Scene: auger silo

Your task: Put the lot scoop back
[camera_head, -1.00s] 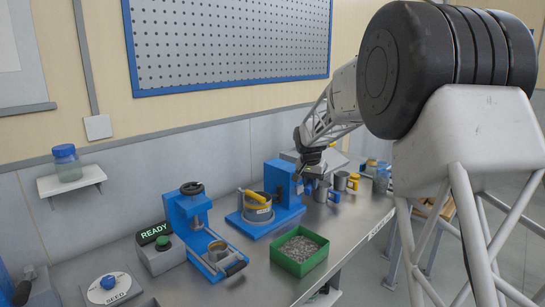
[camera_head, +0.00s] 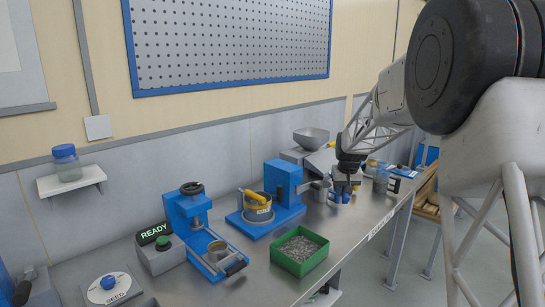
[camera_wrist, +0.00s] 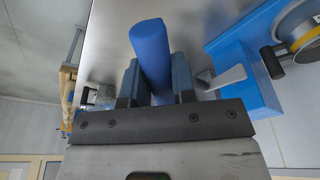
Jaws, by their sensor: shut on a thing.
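My gripper (camera_head: 344,180) points down over the steel bench, to the right of the blue press-like stand. In the wrist view its fingers (camera_wrist: 154,85) are shut on a blue cylindrical handle (camera_wrist: 150,45), which I take to be the lot scoop's. The cup of this scoop is hidden in the wrist view.
The blue stand (camera_head: 284,185) with a yellow-banded pot (camera_head: 257,207) is close on the left. A green tray of grey grains (camera_head: 300,250) sits at the front edge. A hopper machine (camera_head: 310,140) stands behind. Right of my gripper is a jar (camera_head: 381,182).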

